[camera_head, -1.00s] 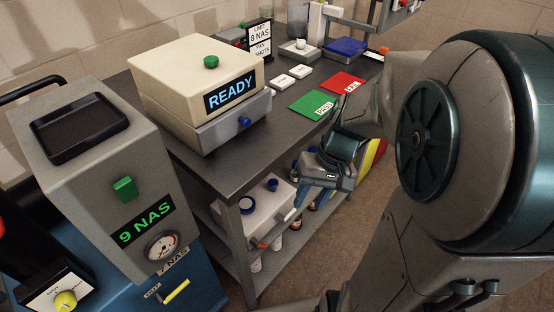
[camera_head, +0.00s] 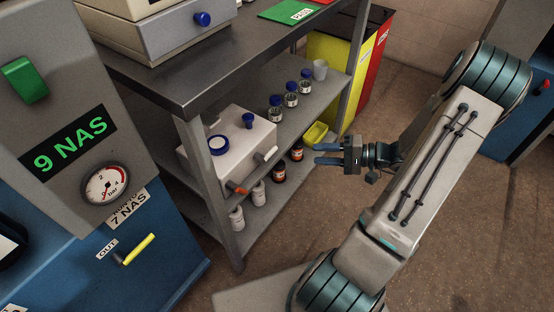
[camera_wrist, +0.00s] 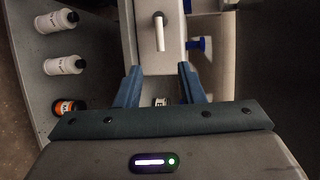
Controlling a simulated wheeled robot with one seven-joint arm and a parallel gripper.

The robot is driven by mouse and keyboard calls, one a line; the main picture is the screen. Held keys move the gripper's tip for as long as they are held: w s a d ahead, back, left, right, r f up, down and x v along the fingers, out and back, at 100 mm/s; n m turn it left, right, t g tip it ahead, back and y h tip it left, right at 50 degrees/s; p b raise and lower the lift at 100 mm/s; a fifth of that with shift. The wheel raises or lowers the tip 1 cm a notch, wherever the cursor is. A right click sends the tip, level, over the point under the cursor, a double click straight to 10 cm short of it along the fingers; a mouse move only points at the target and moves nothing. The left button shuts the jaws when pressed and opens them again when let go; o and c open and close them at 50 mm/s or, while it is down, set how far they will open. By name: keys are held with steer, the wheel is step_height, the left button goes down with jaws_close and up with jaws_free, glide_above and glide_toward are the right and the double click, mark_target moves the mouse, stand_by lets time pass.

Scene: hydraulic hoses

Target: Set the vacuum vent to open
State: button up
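A white box (camera_head: 240,145) stands on the bench's middle shelf, with a round blue-rimmed port (camera_head: 218,145) and a blue knob (camera_head: 248,120) on top. No label shows which one is the vacuum vent. My gripper (camera_head: 318,154) is open and empty in front of the shelf, right of the white lever and apart from it. In the wrist view the white lever (camera_wrist: 160,32) lies beyond the gap between my open fingers (camera_wrist: 160,80).
Bottles (camera_head: 279,171) stand below. A metal bench leg (camera_head: 207,180) is left of the box. A blue machine (camera_head: 150,260) reads 9 NAS. The floor at right is clear.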

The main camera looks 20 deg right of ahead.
steer(key=b+x, duration=0.3)
steer(key=x, duration=1)
steer(key=shift+w+a, duration=0.25)
steer(key=shift+f, duration=0.1)
jaws_close()
